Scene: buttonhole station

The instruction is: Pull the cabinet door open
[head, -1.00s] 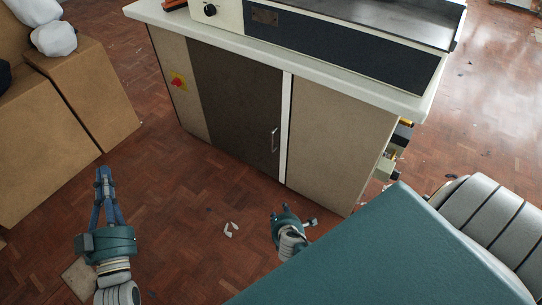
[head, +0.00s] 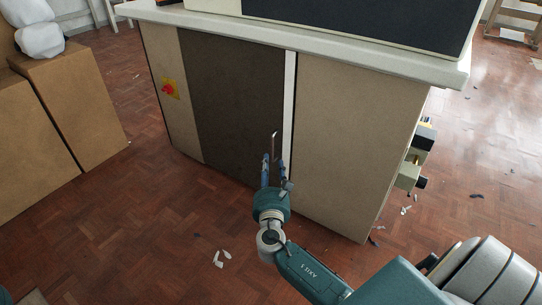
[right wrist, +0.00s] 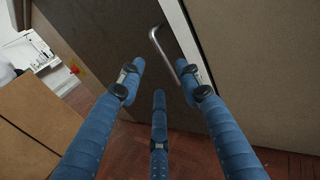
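The dark brown cabinet door (head: 232,105) is in the front of the cabinet, flush with the pale frame, and looks closed. Its upright metal handle (head: 274,143) is near the door's right edge. My right gripper (head: 273,168) is open at the handle's lower part. In the right wrist view, the blue fingers are spread apart, and the handle (right wrist: 168,50) lies ahead near the right fingertip. I cannot tell whether that finger touches it. My left gripper is out of view.
A white strip (head: 289,100) and a beige panel (head: 350,130) lie right of the door. A red switch (head: 168,89) is on the left panel. Cardboard boxes (head: 70,105) stand at the left.

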